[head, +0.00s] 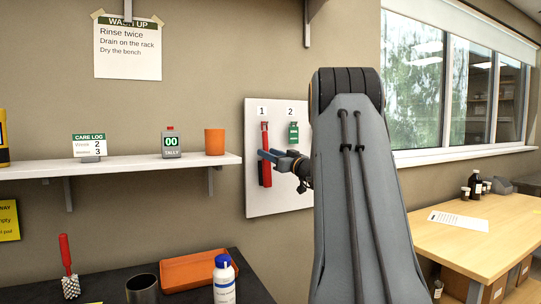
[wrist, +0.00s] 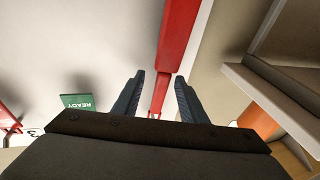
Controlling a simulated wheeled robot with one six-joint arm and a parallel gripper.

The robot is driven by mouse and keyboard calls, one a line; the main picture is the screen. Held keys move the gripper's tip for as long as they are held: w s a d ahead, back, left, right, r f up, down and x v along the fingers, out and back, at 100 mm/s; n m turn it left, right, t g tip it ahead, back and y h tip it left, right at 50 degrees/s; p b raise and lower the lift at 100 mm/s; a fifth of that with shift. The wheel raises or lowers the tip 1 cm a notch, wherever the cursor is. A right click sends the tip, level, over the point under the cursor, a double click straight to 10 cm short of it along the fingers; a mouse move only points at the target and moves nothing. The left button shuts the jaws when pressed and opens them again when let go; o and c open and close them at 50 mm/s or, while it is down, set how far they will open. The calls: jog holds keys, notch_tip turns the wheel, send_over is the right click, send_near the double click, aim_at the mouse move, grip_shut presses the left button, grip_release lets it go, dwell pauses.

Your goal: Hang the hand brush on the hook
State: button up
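A red hand brush (head: 265,172), with a slim handle above and a wider block below, is upright against the white hook board (head: 256,206) under label 1. It shows in the wrist view (wrist: 177,38) with its slim part between the fingertips. My gripper (head: 268,155) is at the board, around the handle. In the wrist view my gripper (wrist: 159,85) is open, with a gap on both sides of the handle. The hook itself is too small to make out.
A green READY tag (head: 293,133) hangs under label 2. A shelf (head: 110,167) with an orange cup (head: 215,141) is left of the board. Below, a counter holds a red-handled bristle brush (head: 66,255), an orange tray (head: 195,269) and a white bottle (head: 224,281). My arm hides the board's right part.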

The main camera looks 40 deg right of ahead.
jog(key=shift+s, duration=0.15)
jog(key=s+f+b, duration=0.1)
jog(key=s+b, duration=0.2)
jog(key=s, duration=0.4)
jog(key=shift+s+f, duration=0.2)
jog(key=shift+d, duration=0.1)
